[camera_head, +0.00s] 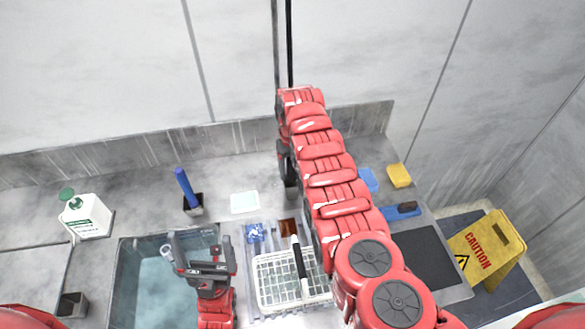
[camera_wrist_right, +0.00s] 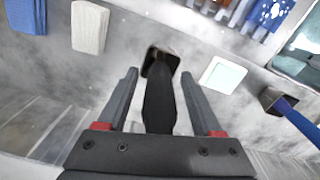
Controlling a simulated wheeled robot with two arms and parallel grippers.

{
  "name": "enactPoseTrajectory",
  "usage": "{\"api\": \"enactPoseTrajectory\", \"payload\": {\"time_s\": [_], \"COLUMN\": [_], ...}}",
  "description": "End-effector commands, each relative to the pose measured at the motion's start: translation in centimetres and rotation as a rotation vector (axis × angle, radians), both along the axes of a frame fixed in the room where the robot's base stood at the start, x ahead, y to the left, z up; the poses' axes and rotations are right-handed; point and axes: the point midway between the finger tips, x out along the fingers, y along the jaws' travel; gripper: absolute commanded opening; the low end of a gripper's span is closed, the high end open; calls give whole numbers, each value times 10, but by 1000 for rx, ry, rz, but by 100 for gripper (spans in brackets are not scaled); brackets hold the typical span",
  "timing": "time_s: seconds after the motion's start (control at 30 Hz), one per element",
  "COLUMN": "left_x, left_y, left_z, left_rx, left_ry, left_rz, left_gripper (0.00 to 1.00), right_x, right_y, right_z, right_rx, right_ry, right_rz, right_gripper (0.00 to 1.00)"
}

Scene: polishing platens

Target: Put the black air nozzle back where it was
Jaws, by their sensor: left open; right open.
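The black air nozzle (camera_wrist_right: 158,105) lies between the two fingers of my right gripper (camera_wrist_right: 158,85) in the right wrist view, with a gap on each side. Its far end is at a small dark square holder (camera_wrist_right: 174,58) on the counter; how deep it sits is hard to tell. In the head view the holder (camera_head: 291,188) shows just left of my right arm, which hides much of the right gripper. My left gripper (camera_head: 200,255) is open and empty above the sink, well to the left of the nozzle.
A water-filled sink (camera_head: 135,280) is at left, beside a white dish rack (camera_head: 272,285). A blue-handled tool (camera_head: 187,188) stands in a cup. A pale pad (camera_head: 245,202) lies nearby. A white bottle (camera_head: 87,217) is far left; a yellow caution sign (camera_head: 488,248) is right.

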Motion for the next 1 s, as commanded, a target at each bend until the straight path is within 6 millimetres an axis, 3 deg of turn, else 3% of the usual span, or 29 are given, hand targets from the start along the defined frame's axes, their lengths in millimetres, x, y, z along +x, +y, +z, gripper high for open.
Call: {"api": "enactPoseTrajectory", "payload": {"time_s": [0.2, 0.6, 1.0], "left_x": [0, 0, 0], "left_y": [0, 0, 0], "left_z": [24, 23, 23], "left_rx": [0, 0, 0], "left_ry": [0, 0, 0], "left_rz": [0, 0, 0], "left_gripper": [100, 100, 100], "right_x": [2, 1, 0], "right_y": [1, 1, 0], "right_z": [40, 112, 122], "right_rx": [1, 2, 0], "right_ry": [-7, -2, 0], "right_rz": [1, 1, 1], "right_gripper": [67, 67, 67]}}
